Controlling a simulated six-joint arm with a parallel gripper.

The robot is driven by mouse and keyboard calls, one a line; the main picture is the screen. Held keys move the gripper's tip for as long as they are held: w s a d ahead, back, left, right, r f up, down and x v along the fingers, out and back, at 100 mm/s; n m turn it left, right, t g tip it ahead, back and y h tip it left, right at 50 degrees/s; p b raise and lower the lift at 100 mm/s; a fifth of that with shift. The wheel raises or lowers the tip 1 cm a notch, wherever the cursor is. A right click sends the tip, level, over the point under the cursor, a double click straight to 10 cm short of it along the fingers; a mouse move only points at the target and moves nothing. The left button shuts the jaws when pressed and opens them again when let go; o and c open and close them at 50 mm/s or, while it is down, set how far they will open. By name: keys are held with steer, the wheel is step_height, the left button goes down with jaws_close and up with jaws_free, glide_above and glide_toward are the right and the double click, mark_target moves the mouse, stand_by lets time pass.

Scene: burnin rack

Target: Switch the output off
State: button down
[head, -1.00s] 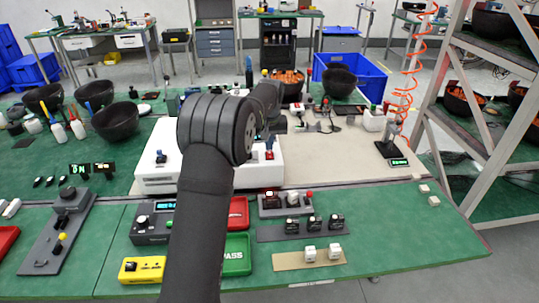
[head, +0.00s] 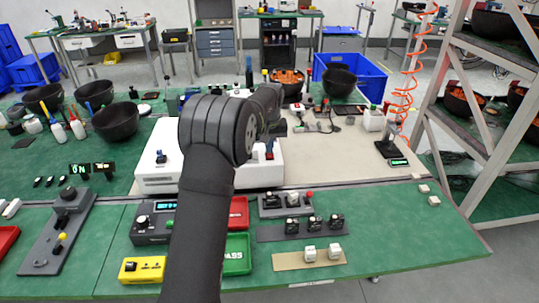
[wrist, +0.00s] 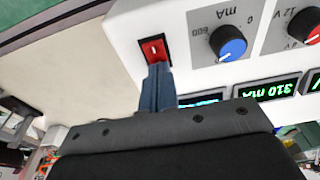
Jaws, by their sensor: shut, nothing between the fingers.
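In the wrist view a red rocker switch (wrist: 153,50) in a dark frame sits on the white face of a bench supply (wrist: 180,20). My gripper (wrist: 156,70) is shut and empty, its fingertips at the lower edge of the switch; I cannot tell whether they touch it. A blue knob (wrist: 228,43) marked mA is right of the switch. A green display (wrist: 278,90) below the knobs is lit and reads 310 mA. In the head view the white supply (head: 258,177) is partly behind my arm, which hides most of the gripper.
A grey fixture (head: 271,211) with small blocks, a red tray (head: 239,210) and a green PASS tray (head: 237,262) lie in front of the supply. A green lit sign (head: 80,169) reads ON at left. A beige mat (head: 335,172) to the right has free room.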

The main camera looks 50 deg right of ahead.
step_height(320, 180, up, 7)
stand_by(0.8)
steer(key=shift+f, duration=0.1)
step_height(320, 180, down, 7)
steer(key=shift+r, duration=0.1)
stand_by(0.4)
steer(key=shift+r, duration=4.2)
steer(key=s+a+f, duration=0.2)
steer(key=s, duration=0.4)
steer(key=shift+a, duration=0.4)
